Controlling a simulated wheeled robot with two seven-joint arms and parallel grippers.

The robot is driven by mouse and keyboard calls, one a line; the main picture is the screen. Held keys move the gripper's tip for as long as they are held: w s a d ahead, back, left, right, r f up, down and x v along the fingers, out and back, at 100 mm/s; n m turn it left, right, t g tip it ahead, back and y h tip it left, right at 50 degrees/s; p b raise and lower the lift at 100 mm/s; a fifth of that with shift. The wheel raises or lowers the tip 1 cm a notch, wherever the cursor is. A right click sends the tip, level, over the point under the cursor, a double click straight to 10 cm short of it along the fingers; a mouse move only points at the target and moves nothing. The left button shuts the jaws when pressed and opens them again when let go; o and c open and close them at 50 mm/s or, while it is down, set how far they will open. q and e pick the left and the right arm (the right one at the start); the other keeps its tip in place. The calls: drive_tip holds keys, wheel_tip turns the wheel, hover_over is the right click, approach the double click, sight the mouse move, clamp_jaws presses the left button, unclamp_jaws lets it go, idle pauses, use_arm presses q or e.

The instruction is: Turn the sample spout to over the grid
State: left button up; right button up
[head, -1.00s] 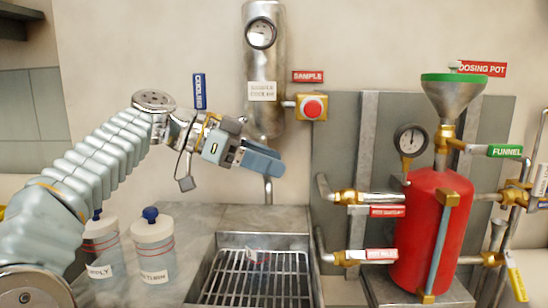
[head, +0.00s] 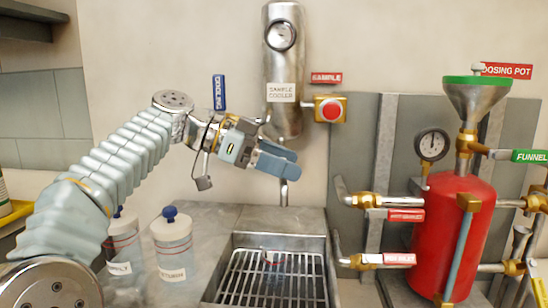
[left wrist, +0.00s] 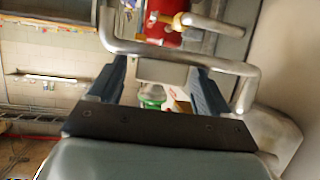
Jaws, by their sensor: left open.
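The sample cooler (head: 283,60) is a steel cylinder on the wall. The sample spout's metal end (head: 284,193) hangs down below it, over the back of the sink, beyond the grid's rear edge; its upper part is hidden by my left gripper. The grid (head: 275,285) lies in the sink below. My left gripper (head: 280,163) is open at the spout, under the cooler. In the left wrist view, the bent spout pipe (left wrist: 180,70) crosses in front of the open fingers (left wrist: 157,68). I cannot tell whether they touch it. My right gripper is not in view.
A red sample button (head: 331,110) is right of the cooler. Two capped bottles, one at the front (head: 172,245), stand left of the sink. The red dosing pot (head: 453,230) with pipes and valves is at the right.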

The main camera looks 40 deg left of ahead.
use_arm(q)
drive_tip(key=p+v, duration=0.3)
drive_tip(key=v, duration=1)
drive_tip(key=shift+s+a+r, duration=0.2)
drive_tip(key=shift+a, duration=0.05)
drive_tip(key=shift+c, duration=0.3)
